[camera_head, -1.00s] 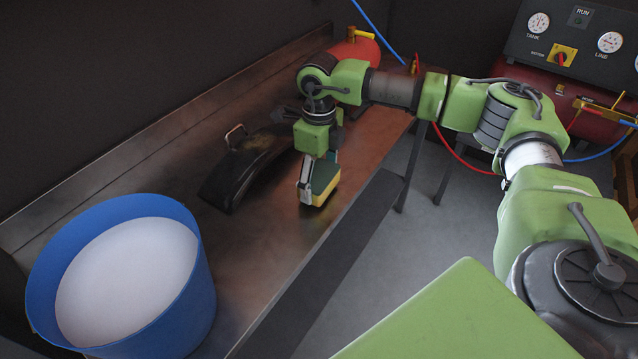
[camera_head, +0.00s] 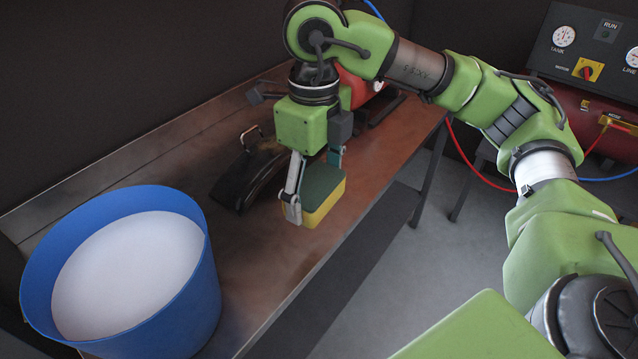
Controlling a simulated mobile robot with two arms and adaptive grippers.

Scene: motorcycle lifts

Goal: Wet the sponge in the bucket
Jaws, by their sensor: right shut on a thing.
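The sponge (camera_head: 323,196) is a yellow block with a dark green top. My right gripper (camera_head: 314,196) is shut on it and holds it above the metal bench, right of the bucket. The blue bucket (camera_head: 203,299) stands at the bench's near left end, open at the top, with whitish liquid (camera_head: 128,272) filling much of it. The sponge is clear of the bucket. My left gripper does not show.
The metal bench (camera_head: 120,172) runs from the near left to the back right. A black curved part (camera_head: 240,180) lies on it behind the sponge. A red tank (camera_head: 358,88) sits farther back. A compressor panel (camera_head: 590,50) stands at the back right.

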